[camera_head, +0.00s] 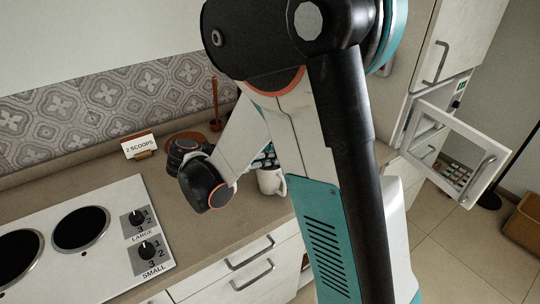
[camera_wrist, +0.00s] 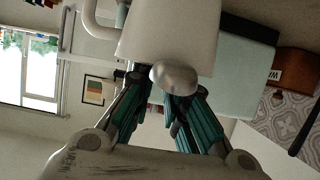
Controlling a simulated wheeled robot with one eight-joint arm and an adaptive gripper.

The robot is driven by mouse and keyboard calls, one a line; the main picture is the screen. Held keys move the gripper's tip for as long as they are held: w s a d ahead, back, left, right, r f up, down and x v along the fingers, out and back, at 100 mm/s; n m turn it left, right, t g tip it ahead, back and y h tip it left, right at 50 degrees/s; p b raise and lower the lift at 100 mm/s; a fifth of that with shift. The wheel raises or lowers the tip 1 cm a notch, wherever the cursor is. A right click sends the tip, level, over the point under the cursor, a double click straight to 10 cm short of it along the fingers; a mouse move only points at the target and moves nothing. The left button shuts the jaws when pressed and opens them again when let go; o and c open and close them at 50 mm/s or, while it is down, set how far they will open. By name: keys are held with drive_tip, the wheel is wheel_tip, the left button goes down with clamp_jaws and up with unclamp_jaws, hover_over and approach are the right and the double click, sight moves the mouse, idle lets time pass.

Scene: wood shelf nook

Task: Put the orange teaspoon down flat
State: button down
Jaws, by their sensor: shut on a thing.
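My gripper (camera_wrist: 168,92) is shut on a small, rounded, shiny grey thing (camera_wrist: 174,79), which looks like the bowl of a teaspoon. No orange shows on it, and its handle is hidden. A white mug (camera_wrist: 160,42) is close beyond the fingertips in the wrist view, with its handle at the left. In the head view the mug (camera_head: 268,181) stands on the counter just below my gripper (camera_head: 264,158), which is mostly hidden behind my arm. Whether the spoon touches the mug I cannot tell.
The brown counter (camera_head: 215,215) has free room in front of the mug. A hob (camera_head: 85,235) is at the left. A "2 SCOOPS" card (camera_head: 139,146) and an upright reddish-brown stick (camera_head: 215,100) stand near the tiled wall. An open white door (camera_head: 457,155) is at the right.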

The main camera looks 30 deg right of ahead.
drive_tip(key=c, duration=1.6)
unclamp_jaws()
